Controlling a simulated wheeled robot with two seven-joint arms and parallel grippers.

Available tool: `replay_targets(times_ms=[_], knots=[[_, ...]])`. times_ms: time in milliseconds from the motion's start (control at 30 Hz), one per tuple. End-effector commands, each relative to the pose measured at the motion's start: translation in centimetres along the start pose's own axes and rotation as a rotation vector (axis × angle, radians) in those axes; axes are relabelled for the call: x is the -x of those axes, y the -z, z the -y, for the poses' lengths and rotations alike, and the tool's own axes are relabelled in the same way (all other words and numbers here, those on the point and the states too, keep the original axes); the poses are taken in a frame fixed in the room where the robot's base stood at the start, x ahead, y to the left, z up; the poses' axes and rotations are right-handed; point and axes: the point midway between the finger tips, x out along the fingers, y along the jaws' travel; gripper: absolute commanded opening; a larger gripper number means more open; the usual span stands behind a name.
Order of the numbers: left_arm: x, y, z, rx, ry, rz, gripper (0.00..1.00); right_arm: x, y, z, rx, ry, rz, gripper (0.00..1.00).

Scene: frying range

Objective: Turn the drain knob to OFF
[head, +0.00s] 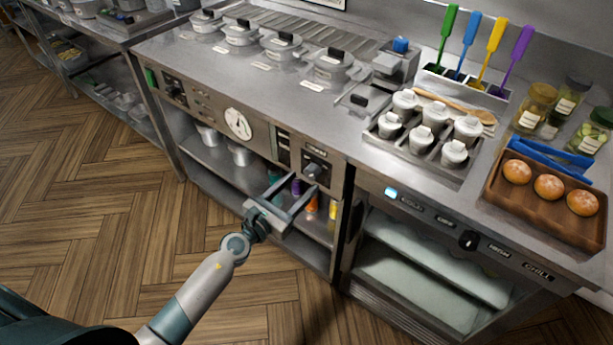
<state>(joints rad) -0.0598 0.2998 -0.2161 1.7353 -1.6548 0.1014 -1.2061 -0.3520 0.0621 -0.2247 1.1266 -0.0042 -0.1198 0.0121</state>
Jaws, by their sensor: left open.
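A grey knob (312,170) sits on a dark square plate on the front panel of the frying range (205,120). A small label is above it, too small to read surely, so I cannot tell whether this is the drain knob or which way it points. My left gripper (299,184) is open and empty. Its two fingers point up toward this knob, with the tips just below and in front of it. I cannot tell whether they touch it. My right gripper is not in view.
A white dial (238,124) and another dark knob (175,91) are on the same panel. Bottles (312,206) stand on the shelf behind my gripper. The grill unit at right has a black knob (468,240). The wooden floor (90,200) is clear.

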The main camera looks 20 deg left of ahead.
Motion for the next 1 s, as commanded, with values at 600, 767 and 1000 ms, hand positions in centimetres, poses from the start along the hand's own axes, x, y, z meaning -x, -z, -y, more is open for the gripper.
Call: replay_targets(times_ms=[600,767,1000], knots=[[-3.6,0.0,0.0,0.0,0.001,0.0,0.52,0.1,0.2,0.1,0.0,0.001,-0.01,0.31],[-3.6,0.0,0.0,0.0,0.0,0.0,0.31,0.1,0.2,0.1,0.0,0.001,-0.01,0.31],[-3.5,0.0,0.0,0.001,0.0,0.0,0.11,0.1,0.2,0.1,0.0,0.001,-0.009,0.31]])
